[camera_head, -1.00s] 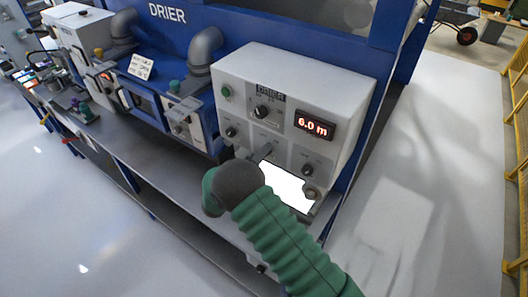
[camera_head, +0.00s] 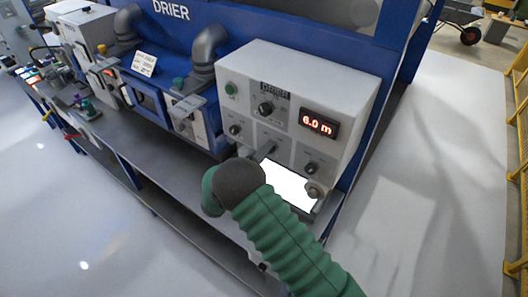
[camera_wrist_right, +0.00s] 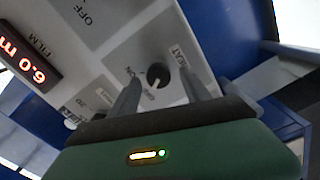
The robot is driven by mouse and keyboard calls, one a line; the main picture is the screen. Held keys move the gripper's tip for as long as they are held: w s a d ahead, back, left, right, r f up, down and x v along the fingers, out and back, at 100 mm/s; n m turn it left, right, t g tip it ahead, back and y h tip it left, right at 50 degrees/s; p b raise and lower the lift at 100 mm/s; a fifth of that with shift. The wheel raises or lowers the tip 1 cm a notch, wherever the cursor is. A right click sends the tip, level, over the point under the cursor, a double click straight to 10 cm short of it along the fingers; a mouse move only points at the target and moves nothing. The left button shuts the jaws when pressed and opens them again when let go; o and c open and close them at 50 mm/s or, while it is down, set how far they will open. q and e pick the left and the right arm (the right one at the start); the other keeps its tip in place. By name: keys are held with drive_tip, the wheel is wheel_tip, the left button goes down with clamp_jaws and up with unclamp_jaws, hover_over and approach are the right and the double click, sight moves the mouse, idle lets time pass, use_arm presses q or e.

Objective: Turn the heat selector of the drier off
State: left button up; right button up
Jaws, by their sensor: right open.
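The drier's control box (camera_head: 345,85) is light grey, with several dark knobs and a red display (camera_head: 319,123). My right gripper (camera_head: 258,153) is at its front, low on the panel, with its fingers partly hidden by my wrist. In the right wrist view, the open gripper (camera_wrist_right: 161,76) has one finger on each side of a round black knob (camera_wrist_right: 157,75). A label beside this knob seems to read HEAT, with small ON/OFF marks around it. I cannot tell whether the fingers touch the knob or exactly where its pointer stands. My left gripper is out of view.
A bright white screen (camera_head: 289,186) lies below the knobs, beside my wrist. A grey bench (camera_head: 150,170) with other film units runs left. A grey pipe (camera_head: 207,50) rises behind the box. The floor at right (camera_head: 440,170) is clear, with a yellow railing (camera_head: 520,120) beyond.

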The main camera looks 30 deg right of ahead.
drive_tip(key=b+v, duration=0.4)
drive_tip(key=v, duration=1.2)
drive_tip(key=shift+b, duration=0.3)
drive_tip(key=shift+w+f, duration=0.15)
drive_tip(key=shift+f, duration=0.05)
drive_tip(key=w+a+f+t+y+b, duration=0.25)
drive_tip(key=w+t+y, duration=0.35)
drive_tip(key=w+y, duration=0.35)
drive_tip(key=s+f+g+y+b, duration=0.1)
drive_tip(key=s+f+g+y, duration=0.2)
drive_tip(key=s, duration=1.1)
drive_tip(key=s+d+f+g+y+b, duration=0.1)
drive_tip(key=s+f+g+y, duration=0.3)
drive_tip(key=s, duration=0.9)
wheel_tip(320, 180, down, 3)
drive_tip(key=g+b, duration=0.1)
drive_tip(key=g, duration=0.2)
drive_tip(key=shift+s+d, duration=0.25)
drive_tip(key=shift+s, duration=0.15)
drive_tip(key=shift+d, duration=0.2)
